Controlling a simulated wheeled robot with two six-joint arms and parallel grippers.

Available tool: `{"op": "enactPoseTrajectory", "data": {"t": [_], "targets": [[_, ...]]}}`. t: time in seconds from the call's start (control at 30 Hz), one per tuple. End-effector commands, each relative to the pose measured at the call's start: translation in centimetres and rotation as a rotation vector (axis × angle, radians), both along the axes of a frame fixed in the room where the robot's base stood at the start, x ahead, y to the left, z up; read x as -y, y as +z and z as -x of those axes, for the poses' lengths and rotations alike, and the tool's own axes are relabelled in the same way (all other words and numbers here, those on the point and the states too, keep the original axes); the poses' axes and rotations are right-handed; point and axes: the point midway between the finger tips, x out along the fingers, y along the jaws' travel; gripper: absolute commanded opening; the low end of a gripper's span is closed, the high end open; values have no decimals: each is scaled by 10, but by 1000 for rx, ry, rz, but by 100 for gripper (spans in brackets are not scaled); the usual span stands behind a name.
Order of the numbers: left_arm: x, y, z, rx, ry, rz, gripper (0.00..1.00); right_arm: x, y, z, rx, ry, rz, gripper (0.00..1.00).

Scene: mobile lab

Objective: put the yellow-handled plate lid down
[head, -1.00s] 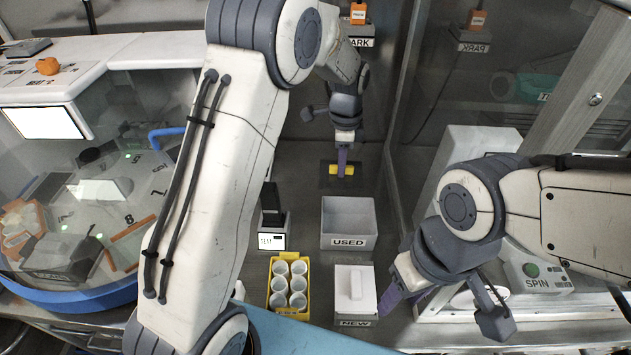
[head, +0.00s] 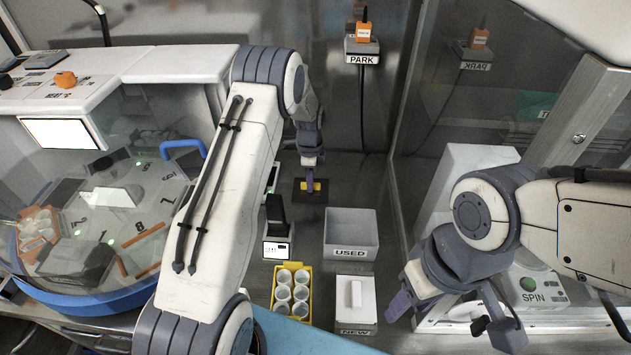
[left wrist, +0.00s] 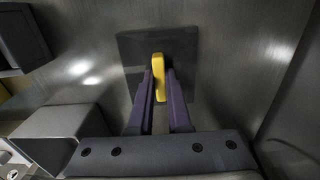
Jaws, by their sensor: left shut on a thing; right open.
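The plate lid is a thin dark square (head: 299,197) with a yellow handle (head: 317,187), over the grey deck behind the USED bin. My left gripper (head: 311,182) points down at it and is shut on the yellow handle. In the left wrist view the purple fingers (left wrist: 159,88) flank the yellow handle (left wrist: 158,65), and the dark lid (left wrist: 183,50) lies flat beneath. I cannot tell whether the lid touches the deck. My right gripper (head: 453,318) is open and empty, at the front right.
The USED bin (head: 350,253) and white NEW box (head: 345,315) stand in front of the lid. A yellow rack of white cups (head: 291,290) and a small dark device on a white base (head: 277,248) are left of them. A PARK holder (head: 361,58) is on the back wall.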

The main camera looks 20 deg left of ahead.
Motion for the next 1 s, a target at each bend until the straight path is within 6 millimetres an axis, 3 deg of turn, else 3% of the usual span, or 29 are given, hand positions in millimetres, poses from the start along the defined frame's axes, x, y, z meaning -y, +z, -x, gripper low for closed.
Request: {"op": "enactPoseTrajectory", "data": {"t": [0.33,0.37,0.4,0.43,0.77,0.87,1.0], "targets": [[1,-4,0,0,-1,0,0,0,-3,0,0,0,0,50],[1,-3,0,1,-1,0,28,0,-2,0,0,0,0,50],[1,-3,0,1,-1,0,43,0,-2,0,0,0,0,50],[1,-3,0,1,-1,0,46,0,-2,0,0,0,0,50],[1,0,0,1,-1,0,46,0,0,0,0,0,0,50],[1,8,-1,4,-1,0,46,0,-3,0,0,0,0,50],[1,32,-2,6,-1,-1,46,0,-8,0,0,0,0,50]]}}
